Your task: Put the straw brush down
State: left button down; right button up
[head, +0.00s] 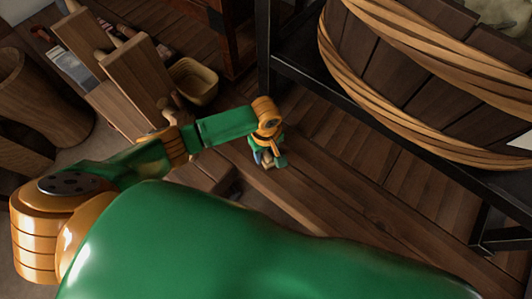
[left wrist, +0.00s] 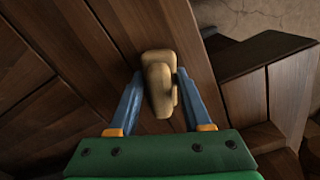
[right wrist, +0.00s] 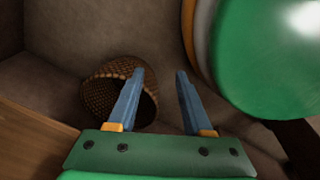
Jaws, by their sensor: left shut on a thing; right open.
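The straw brush (left wrist: 158,82) is a small tan, blocky shape between the two blue fingers of my left gripper (left wrist: 152,85) in the left wrist view. The gripper is shut on it, with a finger on each side. In the head view my left gripper (head: 267,157) points down over the dark plank surface, and the brush is mostly hidden by it. I cannot tell whether the brush touches the planks. My right gripper (right wrist: 158,78) is open and empty in the right wrist view, its fingers apart.
A large wooden tub (head: 400,65) with rope-like hoops stands on a black metal frame (head: 300,75) at the right. A tan bowl (head: 195,83) and wooden boxes (head: 138,75) stand at the upper left. A woven basket (right wrist: 100,95) lies behind my right gripper. Planks right of my left gripper are bare.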

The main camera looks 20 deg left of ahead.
aim_at(266, 152)
pick_arm(q)
jog(key=shift+f, duration=0.15)
jog(key=shift+c, duration=1.7)
grip_release()
pick_arm(e)
jog(key=shift+s, duration=0.15)
jog(key=shift+a, duration=0.15)
pick_arm(q)
notch_tip(266, 152, up, 7)
jog(key=p, duration=0.3)
jog(key=shift+p, duration=0.3)
notch_tip(266, 152, up, 5)
jog(key=shift+p, duration=0.9)
jog(key=shift+r, duration=0.25)
pick_arm(e)
notch_tip(266, 152, up, 5)
jog(key=s+a, duration=0.2)
jog(key=a, duration=0.1)
jog(key=shift+s+g+y, duration=0.3)
jog(key=shift+s+g, duration=0.1)
jog(key=shift+w+d, duration=0.1)
jog(key=shift+d, duration=0.1)
